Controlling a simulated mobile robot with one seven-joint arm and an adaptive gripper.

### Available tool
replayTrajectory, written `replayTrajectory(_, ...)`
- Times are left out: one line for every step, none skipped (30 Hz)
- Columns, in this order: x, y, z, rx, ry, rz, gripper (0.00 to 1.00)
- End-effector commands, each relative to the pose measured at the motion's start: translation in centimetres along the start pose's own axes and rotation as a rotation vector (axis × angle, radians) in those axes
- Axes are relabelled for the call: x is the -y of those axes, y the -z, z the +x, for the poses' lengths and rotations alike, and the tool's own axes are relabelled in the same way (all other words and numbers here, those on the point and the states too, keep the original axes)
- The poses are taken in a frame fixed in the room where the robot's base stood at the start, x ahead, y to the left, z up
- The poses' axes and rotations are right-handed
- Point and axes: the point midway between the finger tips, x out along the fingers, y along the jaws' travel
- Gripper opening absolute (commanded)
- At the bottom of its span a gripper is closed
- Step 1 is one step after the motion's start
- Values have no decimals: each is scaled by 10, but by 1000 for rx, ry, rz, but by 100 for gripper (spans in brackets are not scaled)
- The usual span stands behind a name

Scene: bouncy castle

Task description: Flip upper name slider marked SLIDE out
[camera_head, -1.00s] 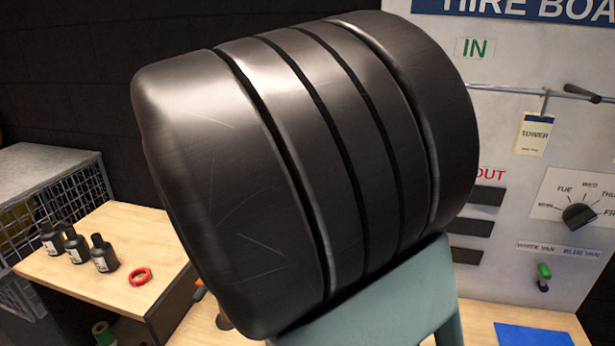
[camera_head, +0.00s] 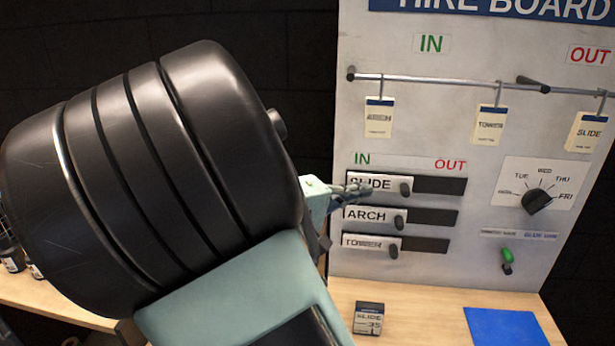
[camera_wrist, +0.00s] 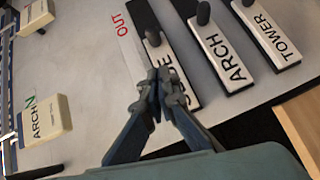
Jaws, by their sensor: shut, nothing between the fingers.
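The upper name slider marked SLIDE (camera_head: 390,181) is a white plate with a dark knob (camera_head: 406,189). It sits at the left, IN end of its black track (camera_head: 440,185), whose bare part lies under the red OUT (camera_head: 450,164). In the wrist view the SLIDE plate (camera_wrist: 184,88) is partly hidden behind my fingers, with its knob (camera_wrist: 153,38) beyond the tips. My gripper (camera_head: 366,189) is shut and empty in front of the plate's left part, left of the knob; it also shows in the wrist view (camera_wrist: 164,77). I cannot tell whether it touches the plate.
The ARCH slider (camera_head: 370,216) and TOWER slider (camera_head: 368,243) sit below, also at their left ends. Tags hang from a rail (camera_head: 440,84) above. A dial (camera_head: 538,202) and green-topped switch (camera_head: 507,257) are at right. A small SLIDE box (camera_head: 369,318) stands on the table.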

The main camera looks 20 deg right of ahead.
Motion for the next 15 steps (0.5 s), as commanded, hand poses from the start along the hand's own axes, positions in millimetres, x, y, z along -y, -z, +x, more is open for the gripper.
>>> replayTrajectory(-1, -2, 12, 5, -4, -3, 0)
replayTrajectory(-1, -2, 19, 6, -4, -2, 0)
replayTrajectory(-1, -2, 27, 5, -4, -2, 0)
replayTrajectory(-1, -2, 33, 5, -4, -2, 0)
replayTrajectory(-1, -3, 37, 5, -3, -2, 0)
replayTrajectory(-1, -9, 41, 3, -1, -3, 0)
replayTrajectory(-1, -12, 44, 3, 0, -3, 0)
replayTrajectory(-1, -16, 47, 3, 0, -3, 0)
replayTrajectory(-1, -18, 50, 2, 0, -2, 0)
replayTrajectory(-1, -21, 52, 2, 0, -2, 0)
replayTrajectory(-1, -23, 54, 2, 0, -2, 0)
replayTrajectory(-1, -25, 56, 1, -1, -1, 0)
replayTrajectory(-1, -26, 58, 1, -1, -1, 0)
replayTrajectory(0, -27, 59, 1, 0, -1, 0)
replayTrajectory(0, -28, 60, 0, 0, -1, 0)
